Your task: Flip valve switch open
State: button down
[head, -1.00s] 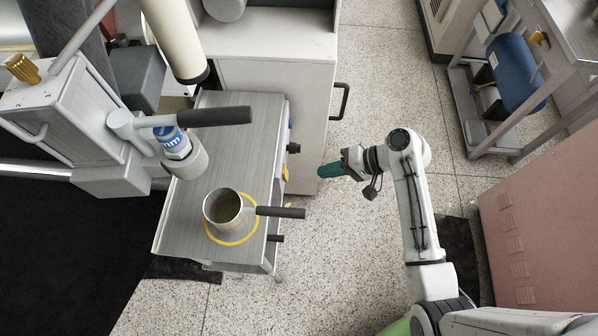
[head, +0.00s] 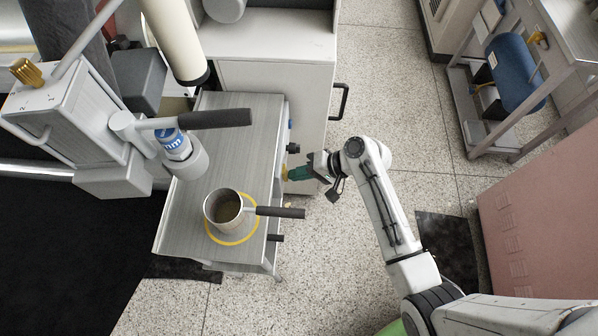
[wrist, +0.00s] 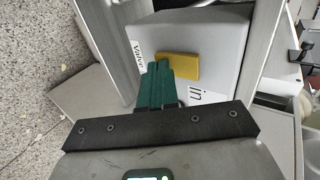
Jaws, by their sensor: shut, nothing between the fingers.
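The valve switch is a yellow block (wrist: 180,66) on a grey box (wrist: 218,40) in the wrist view. The box carries the printed words "Valve" and "in". My gripper (wrist: 158,72) has green fingers, shut with nothing between them. Its fingertips are just left of the yellow switch in the wrist view, very close to it; I cannot tell whether they touch. In the head view my gripper (head: 293,173) is at the right side of the metal cart, where the switch is mostly hidden by the fingers.
The grey cart (head: 240,125) holds a metal pot (head: 223,207) inside a yellow ring, and the pot's dark handle (head: 280,212) sticks out past the cart's right edge near my gripper. A white cabinet (head: 270,80) with a black handle stands behind. Open speckled floor lies right.

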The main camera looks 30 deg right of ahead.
jog(key=shift+w+a, duration=0.15)
jog(key=shift+r, duration=0.15)
jog(key=shift+r+p, duration=0.65)
jog(key=shift+p, duration=0.25)
